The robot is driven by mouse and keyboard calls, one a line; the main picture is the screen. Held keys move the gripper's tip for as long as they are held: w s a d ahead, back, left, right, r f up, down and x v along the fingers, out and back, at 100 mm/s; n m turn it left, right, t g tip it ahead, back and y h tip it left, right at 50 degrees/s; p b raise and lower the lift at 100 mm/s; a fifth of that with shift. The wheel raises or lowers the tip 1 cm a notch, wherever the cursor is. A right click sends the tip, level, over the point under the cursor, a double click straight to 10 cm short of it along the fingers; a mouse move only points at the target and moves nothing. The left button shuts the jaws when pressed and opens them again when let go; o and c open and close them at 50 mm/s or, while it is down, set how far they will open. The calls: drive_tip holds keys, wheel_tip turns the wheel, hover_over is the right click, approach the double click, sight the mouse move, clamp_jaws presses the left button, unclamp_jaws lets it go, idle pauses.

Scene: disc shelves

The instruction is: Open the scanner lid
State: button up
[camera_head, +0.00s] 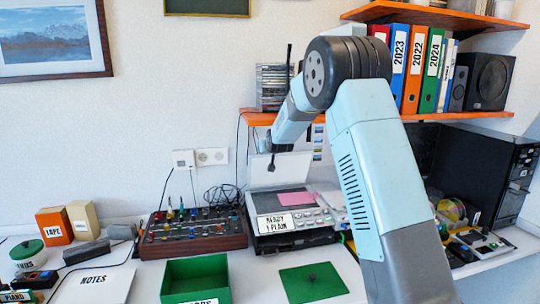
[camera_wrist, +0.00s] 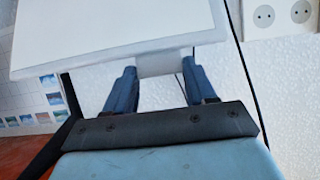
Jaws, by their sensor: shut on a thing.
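The scanner (camera_head: 300,228) stands on the white desk behind the label "READY PLAIN". Its pale lid (camera_head: 292,168) is raised and stands steeply at the back of the scanner, with the dark glass bed uncovered. A pink sheet (camera_head: 296,199) lies on the bed. My gripper (camera_head: 271,164) is at the lid's left part. The gripper is shut on this tab.
A mixer with knobs (camera_head: 195,232) stands left of the scanner. An open green box (camera_head: 196,275) and a flat green lid (camera_head: 312,283) lie in front. An orange shelf (camera_head: 258,118) with discs is above. Black equipment (camera_head: 490,165) stands at right.

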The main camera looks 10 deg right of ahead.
drive_tip(key=shift+w+d+r, duration=0.3)
drive_tip(key=shift+r, duration=0.1)
clamp_jaws()
drive_tip(key=o, duration=1.2)
unclamp_jaws()
drive_tip(key=shift+s, duration=0.15)
drive_tip(key=o, duration=0.3)
drive_tip(key=shift+a+f, duration=0.1)
drive_tip(key=shift+a, duration=0.1)
drive_tip(key=v, duration=1.3)
drive_tip(key=shift+s, duration=0.4)
drive_tip(key=shift+c, duration=0.2)
